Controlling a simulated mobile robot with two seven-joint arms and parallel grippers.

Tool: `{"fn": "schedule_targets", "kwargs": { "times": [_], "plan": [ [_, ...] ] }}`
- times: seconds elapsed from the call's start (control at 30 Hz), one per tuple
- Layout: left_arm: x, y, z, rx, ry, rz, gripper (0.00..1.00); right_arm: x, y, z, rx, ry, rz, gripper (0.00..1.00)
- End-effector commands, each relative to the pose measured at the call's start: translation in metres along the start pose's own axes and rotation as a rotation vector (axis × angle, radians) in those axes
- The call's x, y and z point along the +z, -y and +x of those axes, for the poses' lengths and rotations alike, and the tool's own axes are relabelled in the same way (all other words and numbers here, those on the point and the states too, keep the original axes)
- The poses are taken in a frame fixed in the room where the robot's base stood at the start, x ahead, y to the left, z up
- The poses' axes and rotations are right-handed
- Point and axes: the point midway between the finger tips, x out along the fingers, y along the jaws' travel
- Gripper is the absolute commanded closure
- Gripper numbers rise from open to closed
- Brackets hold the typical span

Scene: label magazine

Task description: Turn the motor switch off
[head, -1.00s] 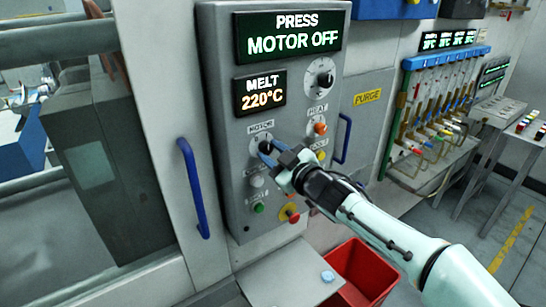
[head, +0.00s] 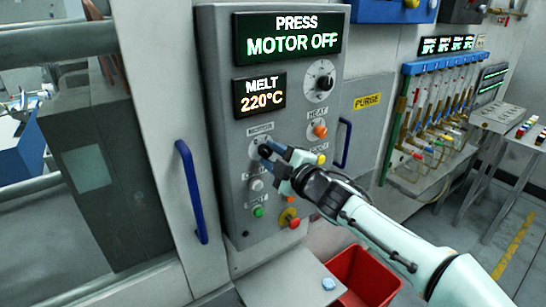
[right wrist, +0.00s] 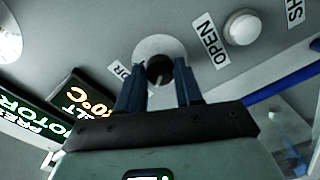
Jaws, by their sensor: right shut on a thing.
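The motor switch (head: 262,149) is a black knob on a pale round plate, under the MOTOR label on the grey control panel (head: 225,110). In the right wrist view the knob (right wrist: 160,70) sits between the blue fingertips, with a pale mark on its face. My right gripper (head: 268,152) is shut on the knob. The fingers also show in the right wrist view (right wrist: 158,88). The screen (head: 290,35) above reads PRESS MOTOR OFF. My left gripper is out of view.
Around the switch are an orange heat knob (head: 320,130), a white button (head: 257,184), a green button (head: 258,211) and a red button on yellow (head: 289,218). A blue handle (head: 191,190) stands at left. A red bin (head: 365,275) and a grey ledge (head: 285,280) lie below.

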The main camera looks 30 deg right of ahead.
Motion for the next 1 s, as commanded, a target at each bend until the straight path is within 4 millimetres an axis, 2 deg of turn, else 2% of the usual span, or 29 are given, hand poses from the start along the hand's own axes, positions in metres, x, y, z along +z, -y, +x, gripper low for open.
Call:
{"fn": "schedule_targets", "kwargs": {
  "times": [0.4,0.43,0.5,0.83,1.0],
  "plan": [
    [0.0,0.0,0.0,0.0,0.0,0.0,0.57,0.001,0.0,0.0,-0.001,0.001,-0.009,0.95],
    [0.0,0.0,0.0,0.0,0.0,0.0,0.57,0.001,0.0,0.0,-0.001,0.001,-0.009,0.55],
    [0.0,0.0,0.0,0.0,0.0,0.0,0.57,0.001,0.0,0.0,-0.001,0.001,-0.008,0.39],
    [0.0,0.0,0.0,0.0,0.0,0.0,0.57,0.0,0.0,-0.003,0.0,0.001,-0.007,0.39],
    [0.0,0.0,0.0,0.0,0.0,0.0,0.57,0.0,-0.001,-0.025,0.002,0.001,-0.007,0.39]
  ]
}}
